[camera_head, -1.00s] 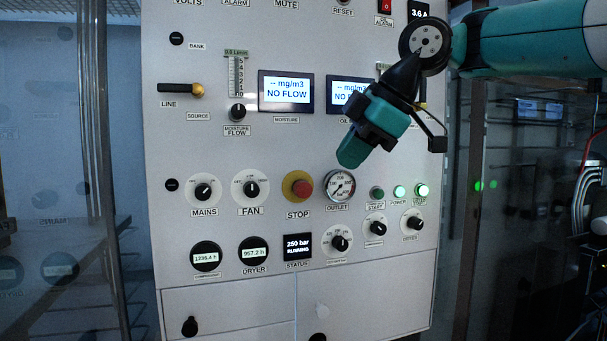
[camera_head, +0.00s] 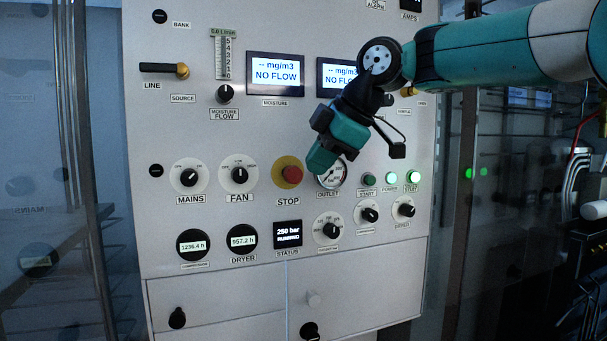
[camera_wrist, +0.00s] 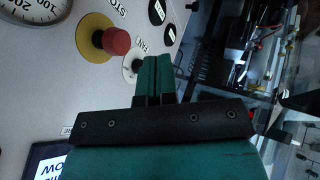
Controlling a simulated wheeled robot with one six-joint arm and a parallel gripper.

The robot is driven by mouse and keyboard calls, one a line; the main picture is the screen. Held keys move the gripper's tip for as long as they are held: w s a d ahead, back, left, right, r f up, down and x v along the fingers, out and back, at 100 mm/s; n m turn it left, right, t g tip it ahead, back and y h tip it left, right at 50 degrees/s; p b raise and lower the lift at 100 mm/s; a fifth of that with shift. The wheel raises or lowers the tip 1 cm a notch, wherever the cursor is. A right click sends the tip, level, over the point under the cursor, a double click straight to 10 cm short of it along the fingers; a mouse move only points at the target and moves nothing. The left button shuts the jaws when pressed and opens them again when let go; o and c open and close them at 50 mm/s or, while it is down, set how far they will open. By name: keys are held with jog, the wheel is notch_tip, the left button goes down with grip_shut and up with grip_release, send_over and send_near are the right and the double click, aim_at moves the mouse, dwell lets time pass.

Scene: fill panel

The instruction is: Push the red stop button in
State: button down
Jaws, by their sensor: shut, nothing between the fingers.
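The red stop button (camera_head: 292,174) sits on a round yellow plate in the middle of the panel, above the STOP label. In the wrist view the red button (camera_wrist: 116,41) stands out from its yellow plate, up and left of the fingertips. My gripper (camera_head: 318,162) is shut and empty, its teal fingers pointing down and left, just right of the button in the head view. It covers part of the OUTLET gauge. In the wrist view my closed fingers (camera_wrist: 154,62) point up, apart from the button.
The OUTLET gauge (camera_head: 331,178) is right of the button and the FAN dial (camera_head: 239,175) is left of it. The STATUS display (camera_head: 288,233) is below. Two NO FLOW screens, one at the left (camera_head: 276,74), are above. Small lit buttons (camera_head: 391,178) are farther right.

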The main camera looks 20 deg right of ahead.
aim_at(294, 175)
jog(key=shift+w+a+f+p, duration=0.15)
jog(key=shift+w+f+p, duration=0.25)
jog(key=shift+w, duration=0.45)
jog(key=shift+w+a+f+p, duration=0.25)
jog(key=shift+w+p, duration=0.2)
jog(key=shift+w, duration=0.45)
jog(key=shift+w+a+f+p, duration=0.1)
jog(key=shift+w+f+p, duration=0.35)
jog(key=shift+w, duration=0.4)
